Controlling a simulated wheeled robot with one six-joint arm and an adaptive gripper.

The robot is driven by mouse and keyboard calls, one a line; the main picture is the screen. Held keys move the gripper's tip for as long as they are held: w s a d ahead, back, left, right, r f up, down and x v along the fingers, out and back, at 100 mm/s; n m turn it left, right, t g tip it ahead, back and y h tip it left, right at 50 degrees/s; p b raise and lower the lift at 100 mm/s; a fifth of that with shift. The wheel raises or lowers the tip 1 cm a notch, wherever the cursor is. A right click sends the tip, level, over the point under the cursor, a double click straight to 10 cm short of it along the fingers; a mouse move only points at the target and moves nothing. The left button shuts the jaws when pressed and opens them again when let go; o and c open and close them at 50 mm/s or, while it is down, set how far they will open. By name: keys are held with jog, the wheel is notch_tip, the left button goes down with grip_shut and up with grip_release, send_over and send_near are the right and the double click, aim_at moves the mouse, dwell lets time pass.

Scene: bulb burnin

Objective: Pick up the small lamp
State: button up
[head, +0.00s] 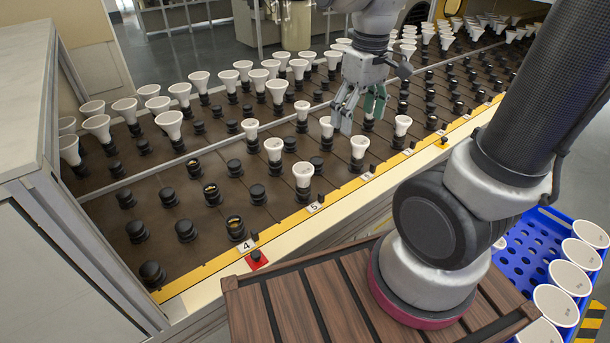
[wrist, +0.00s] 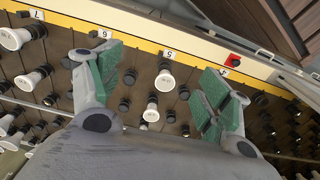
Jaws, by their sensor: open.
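Several small white lamps stand upright in black sockets on the brown rack. One lamp (head: 303,174) stands near label 5 at the front edge, with another lamp (head: 274,149) behind it. Two lamps, a nearer one (wrist: 165,77) and a smaller-looking one (wrist: 151,112), show between my fingers in the wrist view. I cannot tell which single lamp the task means. My gripper (head: 359,108) is open and empty, with green finger pads, and points down above the rack near the front rows. It also shows in the wrist view (wrist: 160,82), its fingers spread wide. No lamp touches the pads.
Larger white lamps (head: 97,127) fill the rack's far rows. Empty black sockets (head: 186,230) lie at the front left. A yellow strip (head: 345,190) and a red button base (head: 257,260) run along the front. A blue crate (head: 520,262) with white lamps stands at right.

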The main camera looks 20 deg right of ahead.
aim_at(302, 168)
jog(key=w+a+f+n, duration=0.2)
jog(key=w+f, duration=0.1)
jog(key=f, duration=0.1)
jog(key=w+a+f+n, duration=0.2)
jog(key=w+a+f, duration=0.1)
jog(key=f, duration=0.1)
jog(key=w+a+f+n, duration=0.2)
jog(key=w+a+f, duration=0.1)
jog(key=w+f, duration=0.1)
jog(key=shift+a+f+n+g, duration=0.2)
jog(key=shift+f+n+g, duration=0.1)
jog(key=shift+f, duration=0.3)
jog(key=f, duration=0.7)
jog(key=shift+w+a+f, duration=0.15)
jog(key=shift+a+f, duration=0.2)
jog(key=c, duration=1.1)
